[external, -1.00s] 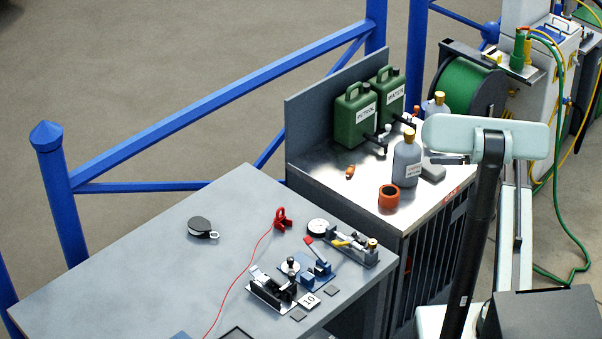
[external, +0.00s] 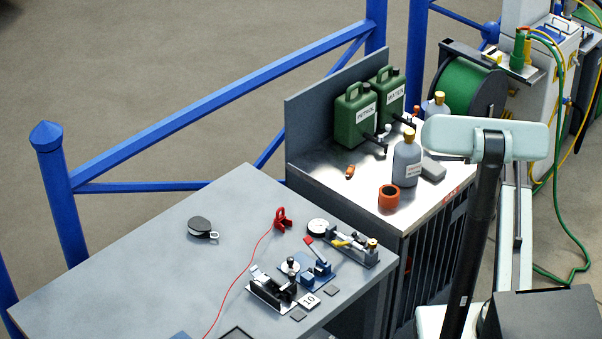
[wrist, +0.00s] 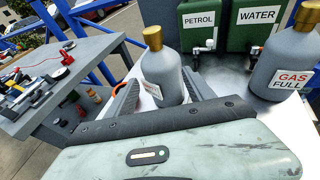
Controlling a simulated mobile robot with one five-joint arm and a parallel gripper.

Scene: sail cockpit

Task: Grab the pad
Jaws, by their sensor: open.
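Petrol (external: 355,117) and water (external: 389,96) cans stand at the back of the bench. A gas bottle (wrist: 288,58) stands on the right in the wrist view. An orange ring (external: 389,196) lies in front of the bottle. The grey table (external: 130,265) holds small tools and a pulley.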

